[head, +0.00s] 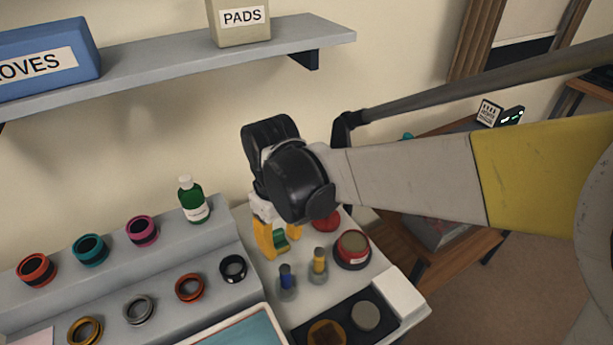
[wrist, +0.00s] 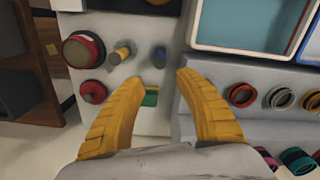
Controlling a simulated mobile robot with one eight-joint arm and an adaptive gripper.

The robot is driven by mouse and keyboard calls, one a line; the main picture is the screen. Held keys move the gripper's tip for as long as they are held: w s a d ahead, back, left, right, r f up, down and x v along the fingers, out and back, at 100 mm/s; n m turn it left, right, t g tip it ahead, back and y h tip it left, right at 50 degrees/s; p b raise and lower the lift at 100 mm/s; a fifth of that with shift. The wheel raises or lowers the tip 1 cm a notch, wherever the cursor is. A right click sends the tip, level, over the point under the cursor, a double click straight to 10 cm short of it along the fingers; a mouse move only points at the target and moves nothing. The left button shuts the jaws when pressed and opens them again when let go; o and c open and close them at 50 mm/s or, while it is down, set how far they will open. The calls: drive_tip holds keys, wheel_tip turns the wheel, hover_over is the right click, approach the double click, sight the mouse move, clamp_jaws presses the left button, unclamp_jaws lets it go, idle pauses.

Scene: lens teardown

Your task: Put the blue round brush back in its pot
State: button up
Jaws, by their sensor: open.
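The blue round brush (head: 286,273) stands upright in a small grey pot (head: 288,293) on the pale bench top. In the wrist view the brush (wrist: 159,54) shows as a blue end beyond the fingertips, and how deep it sits cannot be told. My gripper (head: 282,246) is open above the bench, behind the brush in the head view and apart from it. In the wrist view nothing is held between the yellow fingers (wrist: 160,79). A green object (wrist: 150,97) shows below the gap, partly hidden by one finger.
A yellow-topped brush (head: 319,260) stands close beside the blue one. A red jar (head: 352,247) and a red dome (head: 327,220) are to the right. A stepped grey rack (head: 220,245) with coloured rings and a green bottle (head: 193,203) is left. A shelf (head: 180,62) hangs above.

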drive_tip(key=s+d+r+m+t, duration=0.1)
drive_tip(key=d+r+m+t, duration=0.1)
drive_tip(key=d, duration=0.6)
drive_tip(key=s+d+r+m+t, duration=0.2)
drive_tip(key=d+r+m, duration=0.1)
drive_tip(key=d, duration=0.6)
drive_tip(key=s+d+r+m+t, duration=0.2)
drive_tip(key=d+m+t, duration=0.1)
drive_tip(key=d, duration=0.5)
drive_tip(key=shift+s+d+r+m, duration=0.25)
drive_tip(key=shift+d+r+m, duration=0.15)
drive_tip(key=shift+m, duration=0.4)
